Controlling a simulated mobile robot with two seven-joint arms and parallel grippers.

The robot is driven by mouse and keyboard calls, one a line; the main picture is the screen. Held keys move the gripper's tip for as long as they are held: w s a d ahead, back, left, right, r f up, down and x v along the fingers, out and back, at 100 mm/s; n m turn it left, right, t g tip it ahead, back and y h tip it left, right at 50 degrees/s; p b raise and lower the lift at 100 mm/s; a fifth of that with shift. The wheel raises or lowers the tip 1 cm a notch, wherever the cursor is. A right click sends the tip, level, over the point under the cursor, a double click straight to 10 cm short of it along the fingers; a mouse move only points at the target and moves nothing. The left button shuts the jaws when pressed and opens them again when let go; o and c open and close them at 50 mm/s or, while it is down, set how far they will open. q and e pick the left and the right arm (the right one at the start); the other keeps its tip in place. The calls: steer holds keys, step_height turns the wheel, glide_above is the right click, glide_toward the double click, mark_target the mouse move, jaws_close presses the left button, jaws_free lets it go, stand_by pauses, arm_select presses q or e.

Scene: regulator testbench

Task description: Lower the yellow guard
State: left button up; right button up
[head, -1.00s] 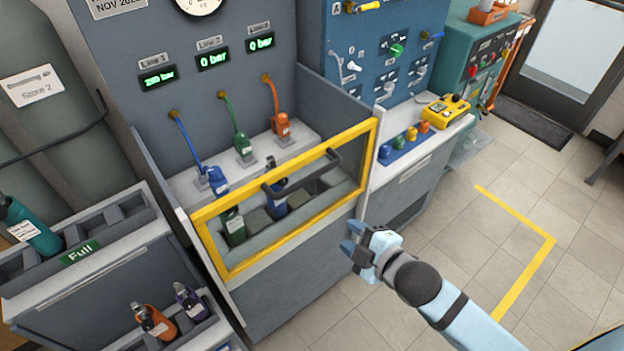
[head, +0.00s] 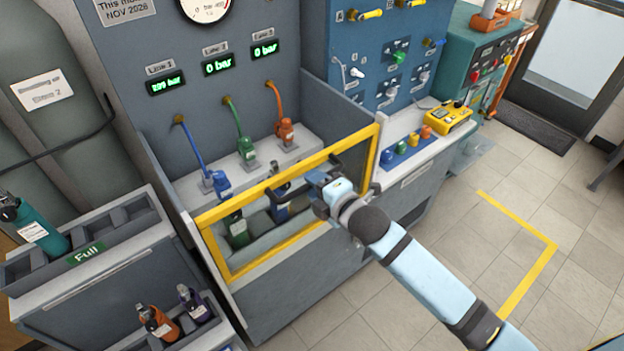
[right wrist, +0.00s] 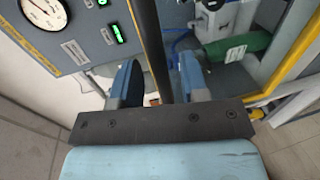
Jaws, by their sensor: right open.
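The yellow guard (head: 290,178) is a yellow-framed clear panel across the front of the grey bench bay. A dark bar handle (head: 268,193) is fixed to it. My right gripper (head: 318,180) is at the right part of this handle. In the right wrist view the dark handle bar (right wrist: 150,40) runs between the two blue fingers of the open right gripper (right wrist: 162,82), with a gap visible beside it. My left gripper is not in view.
Blue (head: 220,184), green (head: 246,152) and orange (head: 285,130) hose connectors stand on the ledge behind the guard. A green bottle (head: 238,230) is in the bay. A bottle rack (head: 100,262) stands at left.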

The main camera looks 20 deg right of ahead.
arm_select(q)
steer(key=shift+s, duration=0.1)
arm_select(e)
steer(key=shift+w+a+f, duration=0.15)
steer(key=shift+w+a, duration=0.1)
steer(key=shift+w, duration=0.4)
jaws_close()
arm_select(q)
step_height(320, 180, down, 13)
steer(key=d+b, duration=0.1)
steer(key=b, duration=1.4)
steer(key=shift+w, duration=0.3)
arm_select(e)
step_height(320, 180, down, 29)
steer(key=shift+f, duration=0.1)
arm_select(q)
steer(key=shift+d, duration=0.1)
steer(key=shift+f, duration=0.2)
arm_select(e)
jaws_free()
